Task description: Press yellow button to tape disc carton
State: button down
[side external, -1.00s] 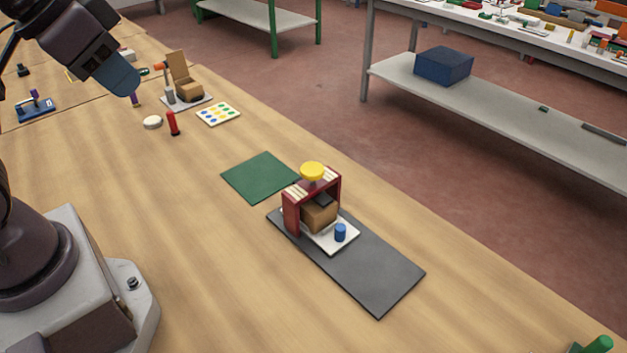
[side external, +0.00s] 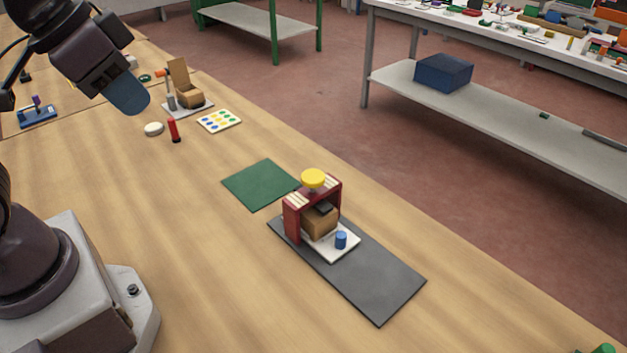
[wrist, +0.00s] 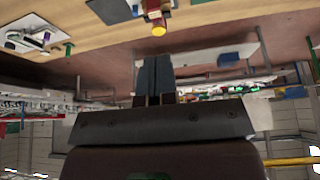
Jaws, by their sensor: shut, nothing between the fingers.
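The yellow button (side external: 313,179) sits on top of a dark red frame (side external: 292,220) with pale stripes. A brown carton (side external: 320,219) stands under the frame on a white plate (side external: 331,252) that also bears a small blue cylinder (side external: 341,240). My gripper (side external: 128,97) is shut and empty, high at the upper left, well apart from the button. In the wrist view the gripper's fingers (wrist: 154,76) are together, and the yellow button (wrist: 159,30) shows near the top edge.
The plate rests on a dark grey mat (side external: 378,285). A green mat (side external: 259,184) lies beside the frame. A dotted card (side external: 220,121), a red cylinder (side external: 174,130), a white disc (side external: 154,129) and an open brown box (side external: 189,98) stand farther back.

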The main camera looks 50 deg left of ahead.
jog(key=w+d+f+m+g+h, duration=0.1)
jog(key=w+d+f+m+g, duration=0.15)
jog(key=w+d+f, duration=0.3)
jog(key=m+t+y, duration=0.2)
jog(key=m+t, duration=0.3)
jog(key=t, duration=0.2)
send_over(314, 178)
notch_tip(314, 178, down, 4)
jog(key=shift+w+n, duration=0.1)
jog(key=shift+n, duration=0.15)
jog(key=shift+f, duration=4.45)
jog(key=shift+f, duration=0.1)
jog(key=shift+f, duration=0.35)
